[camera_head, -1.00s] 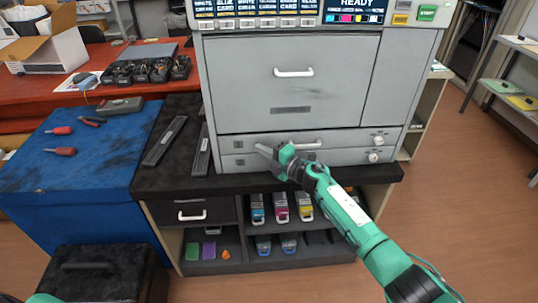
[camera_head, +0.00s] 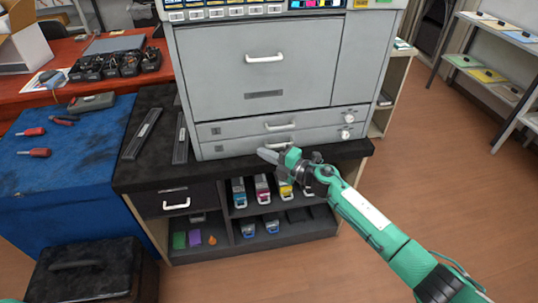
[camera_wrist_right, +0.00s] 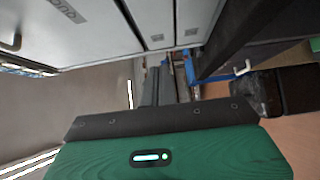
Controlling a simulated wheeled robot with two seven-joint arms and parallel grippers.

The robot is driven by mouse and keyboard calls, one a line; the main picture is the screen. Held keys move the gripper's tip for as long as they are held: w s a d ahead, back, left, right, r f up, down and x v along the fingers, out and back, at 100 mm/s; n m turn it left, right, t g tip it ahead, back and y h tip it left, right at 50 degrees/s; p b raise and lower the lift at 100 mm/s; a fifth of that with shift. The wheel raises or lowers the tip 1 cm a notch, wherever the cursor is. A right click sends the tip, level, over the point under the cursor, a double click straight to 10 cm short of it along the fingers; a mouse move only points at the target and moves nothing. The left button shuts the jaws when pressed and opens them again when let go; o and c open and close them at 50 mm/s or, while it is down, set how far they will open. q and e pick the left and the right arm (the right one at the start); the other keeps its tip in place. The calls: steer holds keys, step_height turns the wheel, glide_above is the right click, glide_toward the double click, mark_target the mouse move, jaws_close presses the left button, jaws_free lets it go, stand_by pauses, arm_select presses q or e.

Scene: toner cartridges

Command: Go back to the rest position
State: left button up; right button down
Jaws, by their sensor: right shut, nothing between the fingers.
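My right gripper (camera_head: 268,155) is shut and empty. It is in front of the big grey printer (camera_head: 290,70), just below the handle of its lowest drawer (camera_head: 240,147). I cannot tell the exact gap between them. In the right wrist view the shut grey fingers (camera_wrist_right: 158,88) show beyond the green gripper body, with the printer's pale front beside them. The printer's drawers look closed. My left gripper is not in view; only a sliver of green shows at the bottom left corner of the head view.
The printer stands on a black cabinet (camera_head: 140,180) with toner cartridges (camera_head: 262,190) on its open shelves. Blue (camera_head: 70,170) and red (camera_head: 110,45) work surfaces are at left, with a black case (camera_head: 90,275) on the floor. Open wooden floor (camera_head: 450,165) lies at right.

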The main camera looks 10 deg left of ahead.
steer(key=shift+s+d, duration=0.15)
steer(key=shift+d, duration=0.3)
